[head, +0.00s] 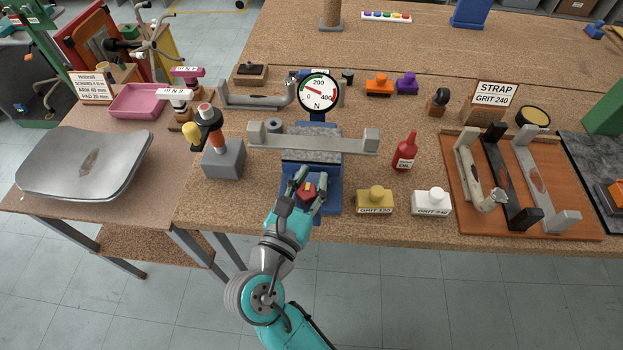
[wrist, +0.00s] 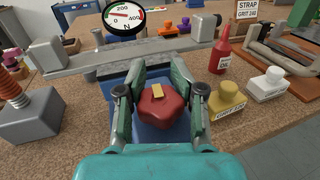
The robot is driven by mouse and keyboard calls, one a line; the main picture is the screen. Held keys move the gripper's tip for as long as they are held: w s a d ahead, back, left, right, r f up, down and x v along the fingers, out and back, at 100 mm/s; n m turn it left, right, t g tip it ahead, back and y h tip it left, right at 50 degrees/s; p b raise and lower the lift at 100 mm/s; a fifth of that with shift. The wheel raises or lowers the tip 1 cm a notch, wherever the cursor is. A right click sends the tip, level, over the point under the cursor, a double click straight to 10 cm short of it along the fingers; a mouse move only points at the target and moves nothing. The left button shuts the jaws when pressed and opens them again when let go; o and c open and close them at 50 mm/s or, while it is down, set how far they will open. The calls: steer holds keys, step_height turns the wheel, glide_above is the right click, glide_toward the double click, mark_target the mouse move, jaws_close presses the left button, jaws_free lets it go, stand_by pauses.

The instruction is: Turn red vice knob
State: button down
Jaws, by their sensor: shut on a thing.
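The red vice knob (wrist: 162,108) has a yellow mark on top and sits at the front of the blue vice (head: 327,205). My gripper (wrist: 160,105) is around the knob with one finger on each side, shut on it. In the head view the knob (head: 308,191) is partly hidden between the fingers of my gripper (head: 307,190). The vice holds a grey bar (head: 350,142) with raised ends lying across it. A round dial marked N (head: 318,91) stands behind the bar; its needle is too small to read surely.
A yellow grit block (head: 374,201), a white grit block (head: 432,202) and a red oil bottle (head: 405,153) stand right of the vice. A grey block with an orange-handled tool (head: 223,158) stands to the left.

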steer(key=shift+a+n+t+y, duration=0.25)
steer(key=shift+n+y, duration=0.8)
steer(key=shift+y, duration=0.55)
steer(key=shift+a+n+t+y, duration=0.15)
steer(key=shift+n+t+y, duration=0.1)
steer(key=shift+n+y, duration=1.1)
stand_by(2.5)
steer(key=c, duration=0.9)
jaws_free()
steer(key=shift+m+y, duration=0.25)
steer(key=shift+m, duration=0.05)
steer(key=shift+c, duration=0.2)
steer(key=shift+s, duration=0.1)
steer(key=s, duration=1.1)
steer(key=shift+s+d, duration=0.2)
steer(key=shift+s, duration=0.2)
